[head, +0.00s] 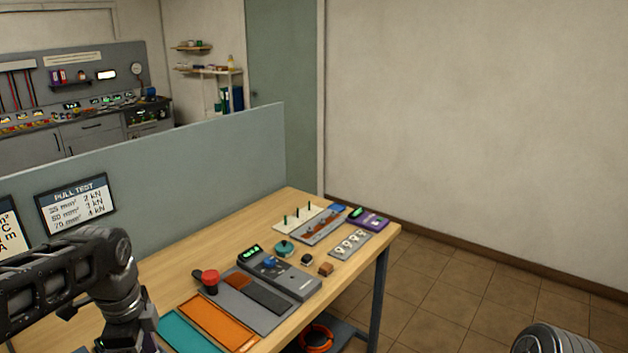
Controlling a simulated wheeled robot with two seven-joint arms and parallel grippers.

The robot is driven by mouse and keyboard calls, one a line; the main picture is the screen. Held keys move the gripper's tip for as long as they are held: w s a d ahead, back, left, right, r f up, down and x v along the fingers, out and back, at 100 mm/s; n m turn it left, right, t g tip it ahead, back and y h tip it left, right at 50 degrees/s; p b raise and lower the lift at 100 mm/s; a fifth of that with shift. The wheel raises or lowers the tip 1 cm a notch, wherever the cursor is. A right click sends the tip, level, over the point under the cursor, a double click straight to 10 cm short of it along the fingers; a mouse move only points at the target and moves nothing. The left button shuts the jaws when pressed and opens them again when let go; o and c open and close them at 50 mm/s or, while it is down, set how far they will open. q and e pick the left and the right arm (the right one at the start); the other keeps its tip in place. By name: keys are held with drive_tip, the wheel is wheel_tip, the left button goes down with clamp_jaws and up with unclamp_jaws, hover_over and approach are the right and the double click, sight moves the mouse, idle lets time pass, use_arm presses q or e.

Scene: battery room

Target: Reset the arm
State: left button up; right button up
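My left arm (75,275) comes in from the left, dark grey and black. It bends at a joint and points down over the near left part of the wooden table (245,225). Its wrist runs out of the bottom edge, so the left gripper's fingers are not seen. A ribbed grey part (550,340) at the bottom right looks like my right arm, well off the table. My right gripper is out of view.
On the table lie a grey device with a red knob (210,278), orange (215,322) and teal (185,335) pads, and several small parts trays. A blue-grey partition (200,165) with a "PULL TEST" sign (76,203) stands behind. Floor on the right is clear.

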use_arm(q)
drive_tip(key=w+d+f+n+t+h, duration=0.1)
drive_tip(key=w+d+f+n+t, duration=0.4)
drive_tip(key=w, duration=0.4)
drive_tip(key=d+f+n+h+b, duration=0.1)
drive_tip(key=d+f+n+b, duration=0.2)
drive_tip(key=f, duration=0.5)
drive_tip(key=d+f+n+h, duration=0.1)
drive_tip(key=d+f+n, duration=0.35)
drive_tip(key=f, duration=0.25)
drive_tip(key=s+d+f+n+g+b, duration=0.15)
drive_tip(key=s+d+f, duration=0.25)
drive_tip(key=f, duration=0.4)
drive_tip(key=s+d+f+n+b, duration=0.25)
drive_tip(key=s+f, duration=0.25)
drive_tip(key=f, duration=0.3)
drive_tip(key=s+d+f+g+b, duration=0.1)
drive_tip(key=s+d+f, duration=0.1)
drive_tip(key=s+f, duration=0.4)
drive_tip(key=s+d+f+g+h+b, duration=0.1)
drive_tip(key=s+d+f+g+b, duration=0.1)
drive_tip(key=s+f, duration=0.4)
drive_tip(key=s+d, duration=0.1)
drive_tip(key=s, duration=0.2)
drive_tip(key=shift+d, duration=0.3)
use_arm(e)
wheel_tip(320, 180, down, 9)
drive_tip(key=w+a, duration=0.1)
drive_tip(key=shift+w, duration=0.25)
